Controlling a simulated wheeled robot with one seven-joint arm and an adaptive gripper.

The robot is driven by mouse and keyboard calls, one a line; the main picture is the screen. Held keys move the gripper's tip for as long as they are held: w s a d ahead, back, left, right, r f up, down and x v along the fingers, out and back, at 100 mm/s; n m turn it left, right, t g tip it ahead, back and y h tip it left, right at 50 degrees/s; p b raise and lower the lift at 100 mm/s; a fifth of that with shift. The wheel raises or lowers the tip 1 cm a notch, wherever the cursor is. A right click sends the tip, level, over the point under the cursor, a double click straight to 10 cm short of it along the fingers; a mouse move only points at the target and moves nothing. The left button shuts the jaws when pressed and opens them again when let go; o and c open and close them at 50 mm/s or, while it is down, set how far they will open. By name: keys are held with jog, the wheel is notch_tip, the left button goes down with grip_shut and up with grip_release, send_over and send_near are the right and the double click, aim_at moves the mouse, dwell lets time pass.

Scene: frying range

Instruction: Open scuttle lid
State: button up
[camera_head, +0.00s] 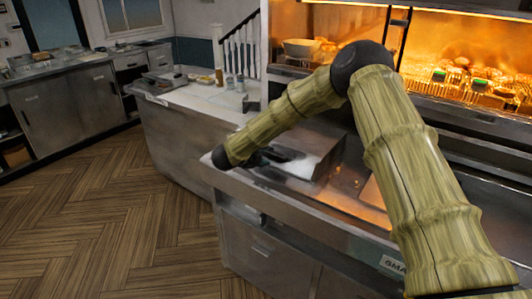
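My arm, with a green-brown bamboo-like cover, reaches from the right over the steel counter (348,200). My gripper (290,154) is dark and small at the end of the arm, low over the counter. It is beside or over a pale metal panel (303,168) with a raised steel side, which may be the scuttle lid. I cannot tell whether the gripper touches it, nor whether its fingers are open. No handle is clearly visible, and the arm hides part of this area.
A lit heated display (460,75) with food stands behind the counter at the right. A second counter (190,95) with bottles and trays stands further left. Wooden floor (110,215) is free at the left.

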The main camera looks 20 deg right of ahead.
jog(key=shift+x, duration=1.25)
jog(key=shift+a, duration=0.1)
grip_shut()
